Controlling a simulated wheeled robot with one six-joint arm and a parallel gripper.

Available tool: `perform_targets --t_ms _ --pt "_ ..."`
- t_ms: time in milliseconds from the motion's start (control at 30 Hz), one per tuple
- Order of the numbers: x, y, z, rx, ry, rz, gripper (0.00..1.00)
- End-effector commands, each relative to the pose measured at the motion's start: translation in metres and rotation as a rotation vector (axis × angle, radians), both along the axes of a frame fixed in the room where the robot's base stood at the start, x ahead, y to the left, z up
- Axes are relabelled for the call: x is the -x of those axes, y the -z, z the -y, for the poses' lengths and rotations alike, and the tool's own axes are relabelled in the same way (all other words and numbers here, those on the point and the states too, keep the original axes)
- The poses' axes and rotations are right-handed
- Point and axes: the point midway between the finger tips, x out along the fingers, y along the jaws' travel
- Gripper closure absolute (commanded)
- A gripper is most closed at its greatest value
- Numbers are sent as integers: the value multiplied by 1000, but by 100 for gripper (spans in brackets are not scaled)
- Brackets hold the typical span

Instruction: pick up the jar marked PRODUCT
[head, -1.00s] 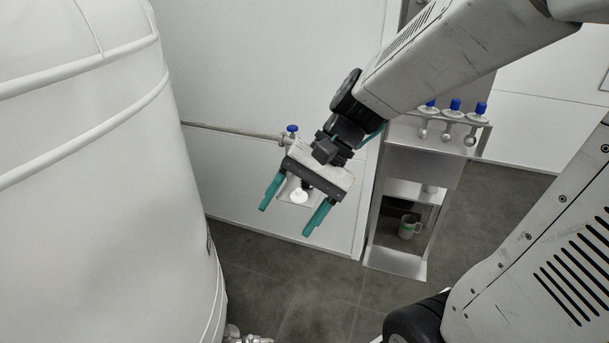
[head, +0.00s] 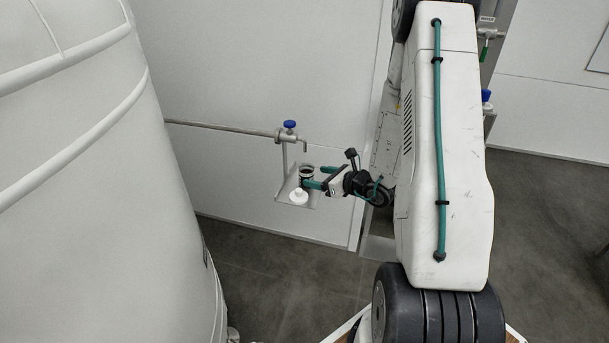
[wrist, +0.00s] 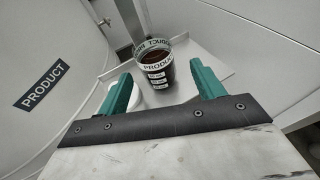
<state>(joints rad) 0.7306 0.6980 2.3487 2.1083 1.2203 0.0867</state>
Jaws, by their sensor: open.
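The jar marked PRODUCT (wrist: 155,67) stands upright on a small metal shelf (wrist: 205,85). It is open-topped and dark inside, with a white printed rim band. In the head view the jar (head: 306,172) is below the tap. My gripper (head: 311,178) reaches in from the right with its teal fingers at the jar. In the wrist view the gripper (wrist: 160,77) is open, with a finger to each side of the jar and the jar just beyond the fingertips. I cannot tell whether either finger touches it.
A white round object (head: 299,197) sits on the shelf in front of the jar; the left finger partly hides it in the wrist view. A blue-handled tap (head: 289,126) on a pipe hangs above. A large white tank (head: 90,190) fills the left. The wall is close behind.

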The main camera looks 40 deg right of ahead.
Motion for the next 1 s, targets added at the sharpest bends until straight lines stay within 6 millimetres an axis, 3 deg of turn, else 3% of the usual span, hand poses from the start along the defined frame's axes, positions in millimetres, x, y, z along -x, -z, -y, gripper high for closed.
perform_targets --t_ms 500,800,1000 --pt "-58 17 -15 1 7 0 33" --pt "-63 18 -17 2 7 2 33" --pt "-63 17 -18 1 6 1 86"
